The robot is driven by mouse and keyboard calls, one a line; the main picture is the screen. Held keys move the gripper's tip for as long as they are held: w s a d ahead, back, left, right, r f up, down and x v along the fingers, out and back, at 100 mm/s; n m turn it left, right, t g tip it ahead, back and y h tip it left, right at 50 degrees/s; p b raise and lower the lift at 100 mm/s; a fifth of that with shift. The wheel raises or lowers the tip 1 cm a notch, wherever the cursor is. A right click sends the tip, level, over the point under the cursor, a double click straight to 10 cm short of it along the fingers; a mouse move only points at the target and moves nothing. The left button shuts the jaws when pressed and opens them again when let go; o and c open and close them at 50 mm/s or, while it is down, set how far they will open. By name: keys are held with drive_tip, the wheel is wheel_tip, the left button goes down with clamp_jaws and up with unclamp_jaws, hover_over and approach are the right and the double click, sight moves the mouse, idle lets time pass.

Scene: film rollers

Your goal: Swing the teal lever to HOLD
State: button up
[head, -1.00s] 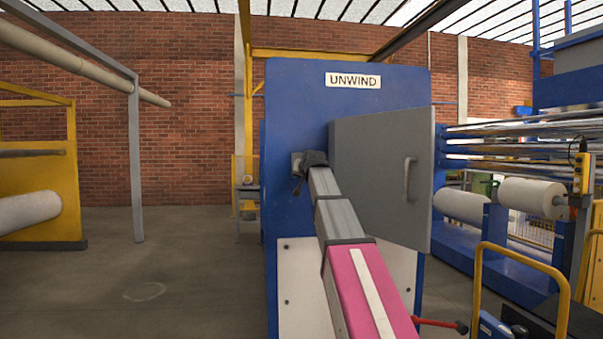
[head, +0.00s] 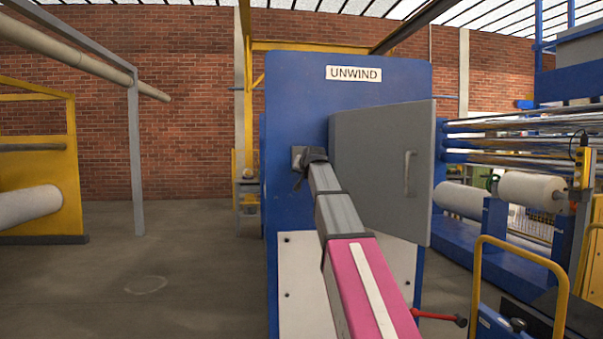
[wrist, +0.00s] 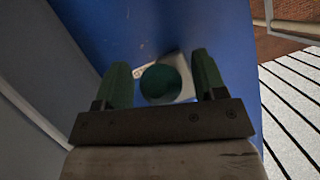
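The teal lever's round knob (wrist: 161,84) shows in the wrist view, in front of a pale plate with partly hidden lettering. My gripper (wrist: 160,70) is open, with one dark green finger on each side of the knob and a narrow gap at both sides. In the head view my gripper (head: 312,156) is at the front of the blue UNWIND cabinet (head: 290,105), beside the small grey plate (head: 298,155). The lever itself is hidden there by my gripper and arm. I cannot read the HOLD mark in either view.
A grey cabinet door (head: 375,150) with a handle stands open just right of my arm. A red-handled rod (head: 440,316) and a yellow rail (head: 520,255) are at lower right. White rolls (head: 530,188) lie beyond. The floor at left (head: 190,285) is clear.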

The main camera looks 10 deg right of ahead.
drive_tip(key=v, duration=1.1)
drive_tip(key=shift+w, duration=0.1)
drive_tip(key=s+f+n+g, duration=0.1)
drive_tip(key=s+f+g, duration=0.15)
drive_tip(key=f, duration=1.55)
drive_tip(key=s+f+g, duration=0.2)
drive_tip(key=f+g, duration=0.2)
drive_tip(key=f, duration=1.5)
drive_tip(key=s+f+g, duration=0.3)
drive_tip(key=s+f, duration=0.8)
drive_tip(key=f, duration=0.4)
drive_tip(key=s+a+f+n+g+h, duration=0.1)
drive_tip(key=s+f+g, duration=0.3)
drive_tip(key=s+f, duration=0.7)
wheel_tip(320, 180, down, 4)
drive_tip(key=shift+s+f, duration=0.2)
drive_tip(key=shift+s, duration=0.15)
